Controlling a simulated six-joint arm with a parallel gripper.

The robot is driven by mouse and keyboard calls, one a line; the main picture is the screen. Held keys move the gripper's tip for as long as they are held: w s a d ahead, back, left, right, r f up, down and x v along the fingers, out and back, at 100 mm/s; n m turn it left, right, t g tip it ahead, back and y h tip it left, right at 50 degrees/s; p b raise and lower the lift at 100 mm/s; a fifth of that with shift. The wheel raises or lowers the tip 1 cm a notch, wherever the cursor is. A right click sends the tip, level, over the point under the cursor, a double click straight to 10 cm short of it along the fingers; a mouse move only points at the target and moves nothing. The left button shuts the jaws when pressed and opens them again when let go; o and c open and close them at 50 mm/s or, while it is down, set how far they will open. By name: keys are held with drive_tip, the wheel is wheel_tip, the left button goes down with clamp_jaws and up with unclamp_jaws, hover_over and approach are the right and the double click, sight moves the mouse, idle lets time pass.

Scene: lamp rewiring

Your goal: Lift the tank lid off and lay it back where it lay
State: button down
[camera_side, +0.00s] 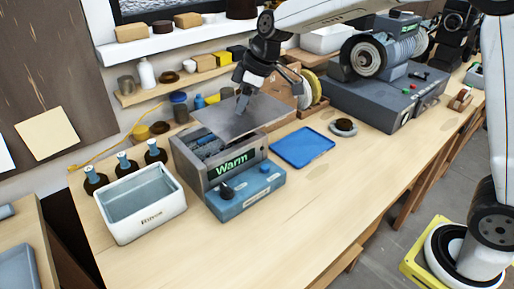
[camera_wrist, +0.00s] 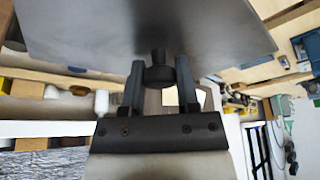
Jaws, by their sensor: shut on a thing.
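The tank (camera_side: 190,165) is a grey metal box with a blue control front and a lit "Warm" display. Its top is partly uncovered, and dark and blue items show inside. The tank lid (camera_side: 222,120) is a thin grey metal plate over the back right part of the tank, seemingly raised above it. My gripper (camera_side: 243,98) is shut on the lid's knob. In the wrist view, my gripper (camera_wrist: 158,80) has its two dark fingers on either side of the black knob (camera_wrist: 158,70), and the lid (camera_wrist: 100,30) fills the top.
A blue mat or shallow tray (camera_side: 303,147) lies bare right of the tank. A white basin (camera_side: 140,210) and several dark bottles (camera_side: 125,163) stand to the left. A grey grinding machine (camera_side: 385,95) is at the back right. The front bench is clear.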

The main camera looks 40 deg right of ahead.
sight(256, 121)
drive_tip(key=shift+s+d+r, duration=0.1)
drive_tip(key=shift+s+r, duration=0.2)
drive_tip(key=shift+s, duration=0.4)
drive_tip(key=shift+s+d+r, duration=0.15)
drive_tip(key=shift+s+r, duration=0.2)
drive_tip(key=shift+s, duration=0.35)
drive_tip(key=shift+s+d+r, duration=0.1)
drive_tip(key=shift+s+r, duration=0.2)
drive_tip(key=shift+s, duration=0.4)
drive_tip(key=shift+s+a+f+m+t+h, duration=0.15)
drive_tip(key=shift+s+a+f+m+h, duration=0.1)
drive_tip(key=shift+f+m, duration=0.4)
drive_tip(key=shift+s+a+f+m+t+h, duration=0.1)
drive_tip(key=shift+s+f+m+t+h, duration=0.2)
drive_tip(key=shift+m, duration=0.5)
drive_tip(key=shift+s+a+f+m+t+h, duration=0.15)
drive_tip(key=shift+s+a+f+m, duration=0.1)
drive_tip(key=shift+f+m, duration=0.45)
drive_tip(key=s+f+m+g+h, duration=0.2)
drive_tip(key=s+f+m, duration=0.4)
drive_tip(key=m, duration=1)
drive_tip(key=s+a+f+m+g+h, duration=0.1)
drive_tip(key=s+f+m+g+h, duration=0.2)
drive_tip(key=m, duration=1.2)
drive_tip(key=s+f+g, duration=0.2)
drive_tip(key=s+f, duration=0.1)
drive_tip(key=f, duration=0.2)
drive_tip(key=shift+s+f+m+g, duration=0.25)
drive_tip(key=shift+s+m+g, duration=0.05)
drive_tip(key=shift+m, duration=0.05)
